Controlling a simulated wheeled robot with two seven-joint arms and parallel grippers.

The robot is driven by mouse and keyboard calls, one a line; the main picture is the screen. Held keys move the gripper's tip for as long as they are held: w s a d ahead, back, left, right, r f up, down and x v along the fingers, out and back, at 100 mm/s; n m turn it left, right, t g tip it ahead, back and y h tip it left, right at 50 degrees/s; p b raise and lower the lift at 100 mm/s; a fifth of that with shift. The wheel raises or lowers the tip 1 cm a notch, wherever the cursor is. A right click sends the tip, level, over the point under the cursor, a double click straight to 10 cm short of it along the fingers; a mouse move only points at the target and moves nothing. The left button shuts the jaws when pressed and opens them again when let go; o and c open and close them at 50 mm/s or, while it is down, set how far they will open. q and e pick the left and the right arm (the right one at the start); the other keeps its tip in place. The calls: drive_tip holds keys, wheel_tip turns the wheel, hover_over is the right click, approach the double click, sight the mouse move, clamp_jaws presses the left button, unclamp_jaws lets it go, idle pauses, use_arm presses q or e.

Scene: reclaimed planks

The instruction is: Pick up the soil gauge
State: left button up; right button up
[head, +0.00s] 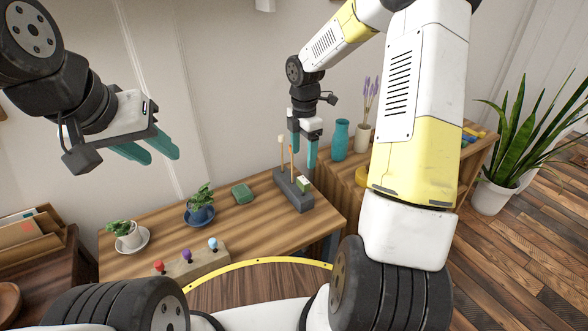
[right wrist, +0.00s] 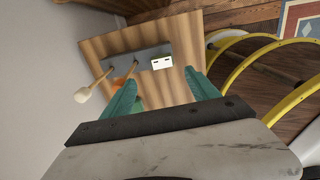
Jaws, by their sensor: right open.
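The soil gauge (head: 303,184) looks like the small white and green block at the right end of a dark grey holder (head: 292,197) on the wooden table. In the right wrist view its white top with dark marks (right wrist: 162,62) lies just beyond and between my fingertips. My right gripper (head: 303,160) is open, pointing down above the holder, apart from the gauge; it also shows in the right wrist view (right wrist: 160,80). Any lower part of the gauge is hidden in the holder. My left gripper (head: 163,158) is open and empty, high at the left.
A cream-tipped stick (head: 281,146) and an orange stick (head: 291,160) stand in the holder beside the gauge. A green block (head: 242,194), potted plants and a knobbed block (head: 190,263) are further left. A teal vase (head: 340,141) stands on the right shelf.

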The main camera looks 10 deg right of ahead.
sight(303, 180)
drive_tip(key=f, duration=1.1)
drive_tip(key=shift+s+d, duration=0.1)
drive_tip(key=shift+s, duration=0.1)
drive_tip(key=shift+c, duration=0.2)
drive_tip(key=c, duration=1.4)
